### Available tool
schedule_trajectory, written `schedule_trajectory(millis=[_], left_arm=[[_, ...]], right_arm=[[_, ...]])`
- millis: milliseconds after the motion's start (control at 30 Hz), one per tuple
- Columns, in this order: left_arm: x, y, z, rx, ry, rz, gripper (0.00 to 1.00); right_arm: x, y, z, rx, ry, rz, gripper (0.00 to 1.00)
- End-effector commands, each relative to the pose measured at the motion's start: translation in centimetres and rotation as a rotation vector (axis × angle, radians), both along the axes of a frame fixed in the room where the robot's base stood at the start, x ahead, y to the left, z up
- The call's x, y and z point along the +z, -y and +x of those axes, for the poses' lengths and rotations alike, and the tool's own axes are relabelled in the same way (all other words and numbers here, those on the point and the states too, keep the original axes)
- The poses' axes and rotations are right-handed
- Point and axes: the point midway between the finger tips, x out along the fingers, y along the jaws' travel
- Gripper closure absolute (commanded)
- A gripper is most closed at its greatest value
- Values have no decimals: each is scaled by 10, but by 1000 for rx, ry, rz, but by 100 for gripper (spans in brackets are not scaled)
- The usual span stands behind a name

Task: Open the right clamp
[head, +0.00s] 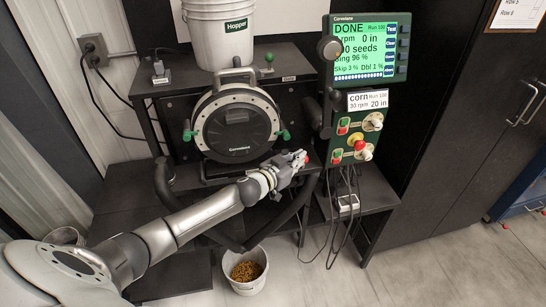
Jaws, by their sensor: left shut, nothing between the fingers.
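The seed meter (234,124) is a round dark drum with a silver ring, upright on the black bench. Its right clamp (284,134) has a green handle at the right side of the ring. A matching left clamp (188,135) is at the left side. My left arm reaches in from the lower left. My left gripper (300,158) is shut and empty, a little below and to the right of the right clamp, and looks apart from it. I cannot tell from this view whether the clamp's latch is engaged. My right gripper is not in view.
A white hopper bucket (218,30) stands above the meter. A green-framed display (367,48) and a control panel (358,135) with knobs and buttons are close on the right. A bucket of seeds (245,285) is on the floor. Cables (345,225) hang below the panel.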

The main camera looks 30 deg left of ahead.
Motion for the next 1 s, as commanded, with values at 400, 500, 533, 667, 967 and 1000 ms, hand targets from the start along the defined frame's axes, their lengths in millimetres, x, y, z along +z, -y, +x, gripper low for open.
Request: schedule_trajectory(millis=[400, 500, 533, 667, 967, 1000], left_arm=[[-9, 25, 29, 301, 0, -11, 100], [-9, 28, 36, 372, -1, -11, 100], [-9, 29, 38, 395, -1, -11, 100], [-7, 29, 47, 466, 0, -3, 100], [-4, 32, 69, 460, 2, -1, 100], [-4, 32, 71, 460, 1, 0, 100]], right_arm=[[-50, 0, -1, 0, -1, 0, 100], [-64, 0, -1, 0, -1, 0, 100], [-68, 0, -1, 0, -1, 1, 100], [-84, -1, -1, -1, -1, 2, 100], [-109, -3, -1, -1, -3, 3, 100], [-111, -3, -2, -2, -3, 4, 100]])
